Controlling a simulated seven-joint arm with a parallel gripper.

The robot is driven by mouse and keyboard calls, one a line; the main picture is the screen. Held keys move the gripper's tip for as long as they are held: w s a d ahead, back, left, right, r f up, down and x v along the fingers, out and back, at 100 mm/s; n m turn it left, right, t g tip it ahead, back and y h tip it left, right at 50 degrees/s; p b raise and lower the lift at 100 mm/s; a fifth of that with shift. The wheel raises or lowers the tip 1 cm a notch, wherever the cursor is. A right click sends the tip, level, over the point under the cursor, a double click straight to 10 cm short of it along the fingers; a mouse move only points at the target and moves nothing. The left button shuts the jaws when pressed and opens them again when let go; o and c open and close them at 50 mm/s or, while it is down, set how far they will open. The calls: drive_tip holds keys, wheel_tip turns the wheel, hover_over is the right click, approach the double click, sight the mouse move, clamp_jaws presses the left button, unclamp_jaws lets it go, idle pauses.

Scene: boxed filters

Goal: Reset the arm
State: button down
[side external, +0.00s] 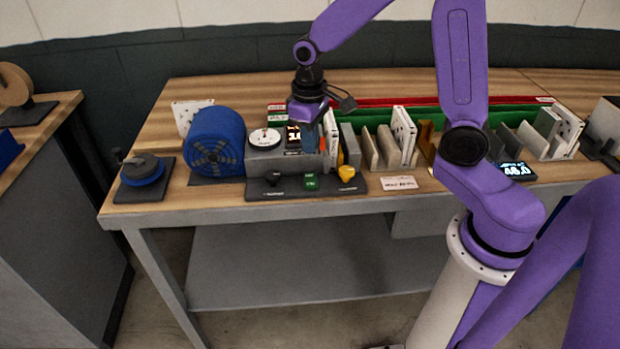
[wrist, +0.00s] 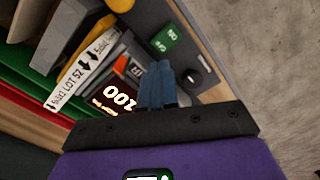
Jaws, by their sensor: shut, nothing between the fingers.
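My gripper (side external: 310,138) hangs from my purple arm over the left-middle part of the wooden workbench, above a grey box with a display. In the wrist view its blue fingers (wrist: 157,86) are together with nothing between them. Beyond the fingertips is the control strip with a green switch (wrist: 166,40) and a black knob (wrist: 191,77). A lit display (wrist: 118,96) shows beside the fingers. Whether the fingers touch the box below is not clear.
A blue ribbed cylinder (side external: 216,143) and a round white dial (side external: 263,138) stand to the left of my gripper. Upright boxed filters (side external: 403,135) stand close on the right. A yellow knob (side external: 346,174) sits at the front.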

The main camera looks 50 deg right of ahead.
drive_tip(key=shift+r, duration=0.15)
drive_tip(key=s+a+r+n, duration=0.1)
drive_tip(key=s+n, duration=0.3)
drive_tip(key=s, duration=0.8)
drive_tip(key=s+a+r+n, duration=0.1)
drive_tip(key=s+r+n, duration=0.2)
drive_tip(key=s, duration=0.9)
drive_tip(key=n, duration=0.2)
drive_tip(key=shift+a+n, duration=0.3)
drive_tip(key=shift+w, duration=0.1)
wheel_tip(320, 180, up, 3)
drive_tip(key=n+t+h, duration=0.1)
drive_tip(key=n, duration=1.3)
hover_over(309, 176)
drive_tip(key=s+a, duration=0.2)
drive_tip(key=shift+f, duration=0.1)
drive_tip(key=f, duration=0.4)
drive_tip(key=w+d+f, duration=0.1)
drive_tip(key=f, duration=0.8)
drive_tip(key=shift+w+d+f, duration=0.3)
drive_tip(key=shift+d+f, duration=0.05)
